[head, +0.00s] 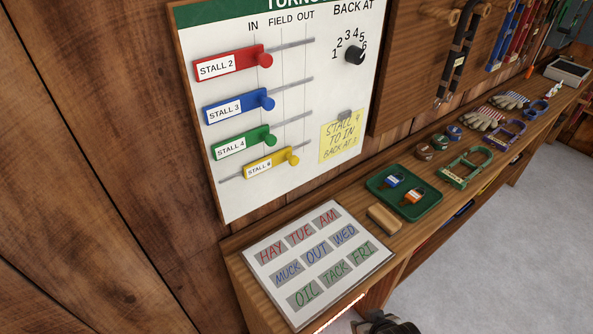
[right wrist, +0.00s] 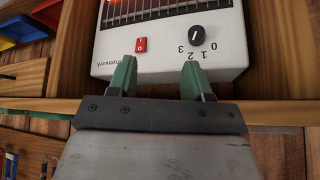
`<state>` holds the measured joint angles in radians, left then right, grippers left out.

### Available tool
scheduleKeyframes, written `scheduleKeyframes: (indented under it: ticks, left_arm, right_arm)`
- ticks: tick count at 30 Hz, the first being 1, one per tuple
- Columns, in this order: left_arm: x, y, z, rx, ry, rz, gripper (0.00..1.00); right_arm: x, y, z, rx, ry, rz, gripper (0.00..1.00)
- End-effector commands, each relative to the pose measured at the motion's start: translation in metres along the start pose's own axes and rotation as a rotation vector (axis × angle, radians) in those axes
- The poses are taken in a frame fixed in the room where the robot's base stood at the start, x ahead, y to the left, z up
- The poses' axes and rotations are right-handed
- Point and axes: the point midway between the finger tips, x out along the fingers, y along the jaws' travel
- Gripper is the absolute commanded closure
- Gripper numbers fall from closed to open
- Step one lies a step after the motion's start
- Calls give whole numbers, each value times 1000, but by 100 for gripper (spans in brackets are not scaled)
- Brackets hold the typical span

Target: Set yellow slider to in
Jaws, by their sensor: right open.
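The yellow slider (head: 258,169) is the lowest of the sliders on the white turnout board (head: 285,202). Its knob (head: 292,157) is near the FIELD line, to the right of the other knobs. My right gripper (right wrist: 158,78) shows in the right wrist view with its two green fingers apart and nothing between them. It points at a white heater (right wrist: 172,45) with a red switch and a black dial. The yellow slider is not in that view. My left gripper is not in view.
Red (head: 232,64), blue (head: 238,106) and green (head: 243,143) sliders sit above the yellow one, knobs near the IN line. A yellow note (head: 342,136) is right of them. Below, the bench carries a word board (head: 313,306), a green tray (head: 376,187) and a brush (head: 384,218).

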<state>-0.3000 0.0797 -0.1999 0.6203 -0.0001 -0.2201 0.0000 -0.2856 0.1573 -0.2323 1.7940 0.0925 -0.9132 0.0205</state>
Motion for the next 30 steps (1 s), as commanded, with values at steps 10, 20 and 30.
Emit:
scheduleKeyframes:
  ticks: [10,20,30]
  left_arm:
    - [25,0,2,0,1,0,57]
    - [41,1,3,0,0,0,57]
    - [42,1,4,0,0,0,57]
  right_arm:
    - [-48,-20,-119,-60,306,-82,50]
    - [-125,-62,-282,-180,846,-274,50]
    - [-154,-80,-326,-213,991,-344,50]
